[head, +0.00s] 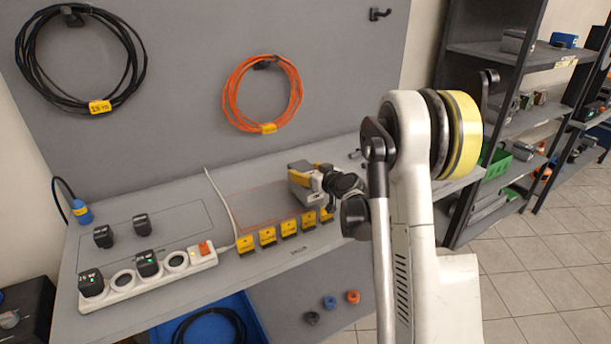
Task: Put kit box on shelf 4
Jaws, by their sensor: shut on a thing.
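My white arm with a yellow band stands in the right middle of the head view and covers part of the bench. Past it, over the bench, is the dark end of my arm with my gripper (340,184), small and partly covered by nearer arm links. It is shut on a small grey-and-yellow thing (303,178), which I take for the kit box; its fingers are not clear. The dark shelf rack (490,48) stands at the right with several levels. Its level numbers cannot be read, so I cannot tell which is shelf 4.
The grey bench (140,222) carries a white power strip (150,274), black battery-like blocks (103,237) and a row of yellow holders (267,236). Black cable (32,70) and orange cable (228,95) hang behind. A green bin (495,161) is on the rack. Tiled floor (545,260) is clear at right.

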